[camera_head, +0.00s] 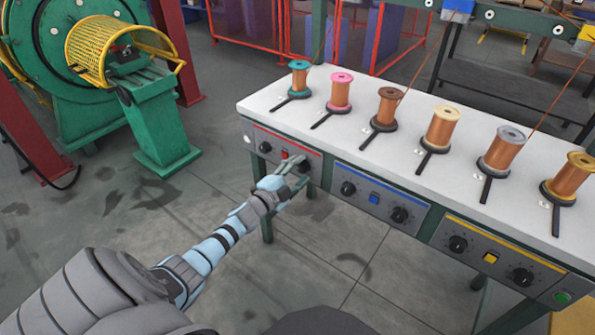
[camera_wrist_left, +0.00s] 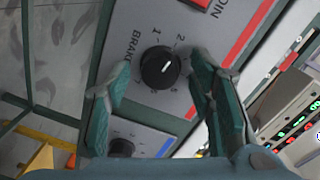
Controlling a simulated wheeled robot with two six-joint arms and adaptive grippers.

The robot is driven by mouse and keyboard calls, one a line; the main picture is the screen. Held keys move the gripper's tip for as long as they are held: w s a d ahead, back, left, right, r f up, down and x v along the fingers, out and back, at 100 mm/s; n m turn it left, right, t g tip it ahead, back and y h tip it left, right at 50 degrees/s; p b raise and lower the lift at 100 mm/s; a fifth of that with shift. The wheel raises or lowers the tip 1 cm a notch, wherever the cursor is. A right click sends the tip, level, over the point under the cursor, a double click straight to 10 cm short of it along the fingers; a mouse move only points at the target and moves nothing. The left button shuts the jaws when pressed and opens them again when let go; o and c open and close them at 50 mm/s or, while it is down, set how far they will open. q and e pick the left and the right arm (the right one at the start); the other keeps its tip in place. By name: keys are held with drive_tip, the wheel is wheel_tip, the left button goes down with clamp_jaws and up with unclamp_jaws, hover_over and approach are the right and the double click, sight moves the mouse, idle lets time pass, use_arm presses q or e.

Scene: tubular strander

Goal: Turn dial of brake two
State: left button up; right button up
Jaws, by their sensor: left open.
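A round black dial (camera_wrist_left: 160,67) with a white pointer mark sits on a grey, red-edged panel (camera_wrist_left: 215,40). Its pointer aims to the upper right in the left wrist view. Numbers ring it, and a partly covered label reading "BRAKE" is printed beside it. My left gripper (camera_wrist_left: 150,78) is open, with its two fingers on either side of the dial. I cannot tell whether they touch it. In the head view my left gripper (camera_head: 287,177) is at the right end of the red panel (camera_head: 284,155), covering part of that dial. My right gripper is not in view.
Blue (camera_head: 374,198) and yellow (camera_head: 489,258) panels with more dials line the white table's (camera_head: 262,104) front edge to the right. Copper spools (camera_head: 340,92) stand on the table. A green machine (camera_head: 165,125) is at the left. Open floor lies before the panels.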

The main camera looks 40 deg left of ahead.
use_arm(q)
drive_tip(key=shift+s, duration=0.1)
drive_tip(key=s, duration=1.1)
drive_tip(key=shift+s+d+r, duration=0.2)
drive_tip(key=shift+s+r, duration=0.15)
drive_tip(key=shift+s, duration=0.05)
